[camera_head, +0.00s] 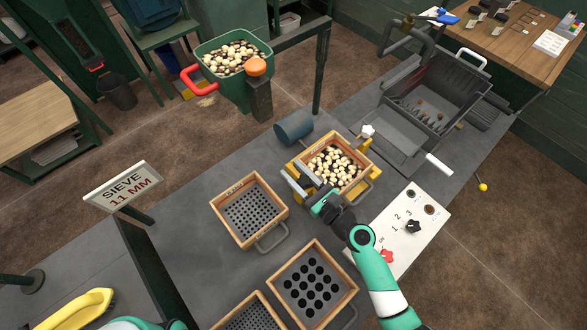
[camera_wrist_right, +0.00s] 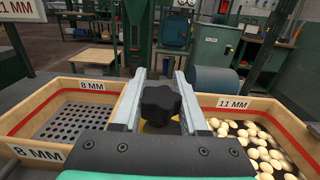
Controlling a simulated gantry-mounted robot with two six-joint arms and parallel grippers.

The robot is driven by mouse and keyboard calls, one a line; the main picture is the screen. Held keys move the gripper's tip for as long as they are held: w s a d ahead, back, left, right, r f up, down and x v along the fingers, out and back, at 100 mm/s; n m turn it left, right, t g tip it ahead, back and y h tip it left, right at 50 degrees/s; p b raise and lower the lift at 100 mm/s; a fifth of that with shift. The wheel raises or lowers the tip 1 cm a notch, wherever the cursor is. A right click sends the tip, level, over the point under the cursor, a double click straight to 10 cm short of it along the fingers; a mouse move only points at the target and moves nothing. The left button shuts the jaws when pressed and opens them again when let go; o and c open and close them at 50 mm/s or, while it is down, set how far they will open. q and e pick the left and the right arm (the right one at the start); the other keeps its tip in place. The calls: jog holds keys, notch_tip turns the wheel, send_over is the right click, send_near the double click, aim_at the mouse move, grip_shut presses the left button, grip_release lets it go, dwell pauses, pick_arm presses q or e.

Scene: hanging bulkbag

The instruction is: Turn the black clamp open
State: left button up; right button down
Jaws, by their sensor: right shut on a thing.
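The black clamp knob (camera_wrist_right: 160,103) is a lobed black star on a yellow base in the right wrist view. It sits between the two grey fingers of my right gripper (camera_wrist_right: 160,88), which is shut on it. In the head view my right gripper (camera_head: 308,190) is at the left front side of the yellow shaker holding the 11 MM sieve (camera_head: 366,172). The knob is hidden there by the gripper. Only a teal part of my left arm shows at the bottom edge of the head view; its jaws are out of sight.
The 11 MM sieve holds pale round pieces. An 8 MM sieve (camera_head: 282,208) stands left of the gripper. A large-holed sieve (camera_head: 350,288) is in front. A white control panel (camera_head: 432,215) lies right of my right arm. A blue cylinder (camera_head: 294,126) is behind the shaker.

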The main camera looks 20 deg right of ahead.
aim_at(306, 177)
jog(key=m+h, duration=0.1)
jog(key=h, duration=0.1)
jog(key=m+h+p, duration=0.1)
jog(key=m+t+h, duration=0.1)
jog(key=h, duration=0.1)
jog(key=shift+w+d+m+h, duration=0.1)
jog(key=shift+d+m+h, duration=0.2)
jog(key=shift+d, duration=0.05)
jog(key=m+h, duration=0.2)
jog(key=h, duration=0.1)
jog(key=shift+d, duration=0.3)
jog(key=m+g+h+b, duration=0.1)
jog(key=m+h+b, duration=0.1)
jog(key=h, duration=0.1)
jog(key=d+m+g+h+b, duration=0.1)
jog(key=m+h+b, duration=0.1)
jog(key=h, duration=0.1)
jog(key=m+g+h+b, duration=0.2)
jog(key=h, duration=0.1)
jog(key=shift+s+d+f, duration=0.3)
jog(key=shift+s+d, duration=0.05)
jog(key=shift+d, duration=0.05)
jog(key=shift+s+d+r+m+g+h+b, duration=0.1)
jog(key=shift+d+m+g+h+b, duration=0.05)
jog(key=shift+m+g+h+b, duration=0.4)
jog(key=shift+r+m+h+b, duration=0.15)
jog(key=shift+m+h+b, duration=0.1)
jog(key=shift+b, duration=0.15)
jog(key=shift+d, duration=0.1)
